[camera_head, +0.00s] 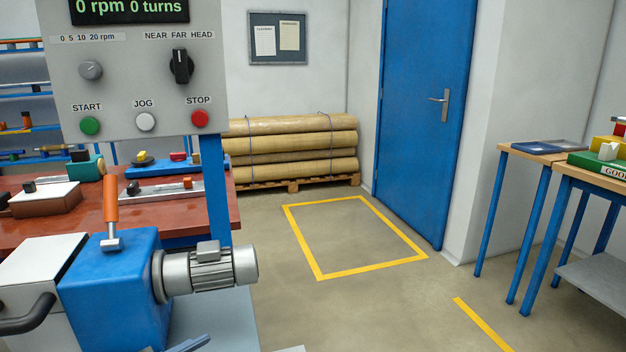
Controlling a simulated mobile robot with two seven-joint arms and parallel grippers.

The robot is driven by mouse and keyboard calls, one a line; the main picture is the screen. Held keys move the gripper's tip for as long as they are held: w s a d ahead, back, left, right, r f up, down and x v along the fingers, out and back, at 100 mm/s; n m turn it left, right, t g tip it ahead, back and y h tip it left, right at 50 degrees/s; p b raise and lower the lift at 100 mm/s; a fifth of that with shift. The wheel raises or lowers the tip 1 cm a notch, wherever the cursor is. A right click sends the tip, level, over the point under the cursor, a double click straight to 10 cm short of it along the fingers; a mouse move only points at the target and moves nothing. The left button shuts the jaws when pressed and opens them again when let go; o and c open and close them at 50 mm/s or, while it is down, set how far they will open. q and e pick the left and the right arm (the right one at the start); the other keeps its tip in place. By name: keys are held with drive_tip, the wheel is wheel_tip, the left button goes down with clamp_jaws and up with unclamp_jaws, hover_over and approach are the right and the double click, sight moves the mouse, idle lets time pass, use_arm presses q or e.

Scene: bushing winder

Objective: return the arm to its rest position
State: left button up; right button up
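No gripper can be made out in the head view, and no whole arm shows. A small blue-grey piece (188,343) pokes up at the bottom edge, in front of the machine. A pale sliver (290,349) shows at the bottom edge to its right. I cannot tell what either piece belongs to. Whether my grippers hold anything is hidden.
The winder's blue gearbox (125,285), its motor (215,268) and the control panel (140,85) fill the left. A red-topped bench (85,225) stands behind. Tables (590,176) stand at right. The floor's yellow-marked square (350,240) is empty.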

use_arm(q)
drive_tip(key=s+d+f+n+y, duration=0.3)
drive_tip(key=s+f+n+y, duration=0.3)
drive_tip(key=s+f+n, duration=0.55)
drive_tip(key=r+p, duration=0.1)
drive_tip(key=p, duration=0.4)
drive_tip(key=r+m+g+p, duration=0.1)
drive_tip(key=p, duration=0.4)
drive_tip(key=r+g+y+p, duration=0.1)
drive_tip(key=r+p, duration=0.1)
drive_tip(key=p, duration=0.3)
drive_tip(key=shift+s+a+m+p, duration=0.1)
drive_tip(key=shift+a+m+p, duration=0.2)
drive_tip(key=shift+a+m, duration=0.05)
use_arm(e)
wheel_tip(320, 180, up, 4)
drive_tip(key=g, duration=0.1)
drive_tip(key=g+h, duration=0.1)
drive_tip(key=g, duration=0.1)
drive_tip(key=shift+d+r+n, duration=0.15)
drive_tip(key=shift+r+n, duration=0.05)
drive_tip(key=shift+n, duration=0.2)
use_arm(q)
drive_tip(key=shift+f, duration=0.2)
use_arm(e)
drive_tip(key=shift+f, duration=0.2)
